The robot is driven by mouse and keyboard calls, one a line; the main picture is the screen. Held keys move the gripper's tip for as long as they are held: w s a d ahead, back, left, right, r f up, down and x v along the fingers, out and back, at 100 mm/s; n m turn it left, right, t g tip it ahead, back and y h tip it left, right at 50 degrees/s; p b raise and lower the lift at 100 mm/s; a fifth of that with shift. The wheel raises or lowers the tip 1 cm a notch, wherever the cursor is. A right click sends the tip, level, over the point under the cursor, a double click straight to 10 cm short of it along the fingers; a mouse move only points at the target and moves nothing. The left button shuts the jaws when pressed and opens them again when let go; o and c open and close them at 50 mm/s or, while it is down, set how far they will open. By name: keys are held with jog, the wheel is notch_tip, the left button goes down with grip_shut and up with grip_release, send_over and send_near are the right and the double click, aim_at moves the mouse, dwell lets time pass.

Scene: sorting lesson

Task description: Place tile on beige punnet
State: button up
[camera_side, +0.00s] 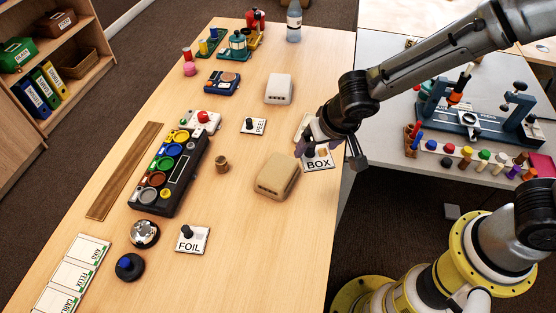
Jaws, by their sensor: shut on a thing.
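My gripper (311,148) is at the right edge of the wooden table, shut on a white tile lettered BOX (318,163). The jaws cover the tile's upper part and its knob; I cannot tell whether the tile touches the table. The beige punnet (277,173) sits just left of and nearer than the gripper, with a closed-looking top and slots in its near side. A white tile lettered FEEL (260,127) with a dark knob lies left of the gripper. Another tile lettered FOIL (187,245) with a dark knob lies at the near left.
A white punnet (279,89) stands farther back. A small wooden cup (222,164) stands left of the beige punnet, beside a black panel of coloured buttons (177,164). A pale object (303,126) is partly hidden behind my gripper. The table's near right is clear.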

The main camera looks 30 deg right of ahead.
jog(key=w+a+f, duration=0.2)
jog(key=w+f, duration=0.1)
jog(key=w, duration=0.2)
send_over(276, 163)
jog(key=s, duration=0.2)
notch_tip(276, 163, down, 5)
jog(key=shift+w+a, duration=0.1)
jog(key=shift+w+f, duration=0.15)
jog(key=shift+f, duration=1.5)
jog(key=shift+f, duration=0.15)
jog(key=o, duration=1)
jog(key=shift+o, duration=0.2)
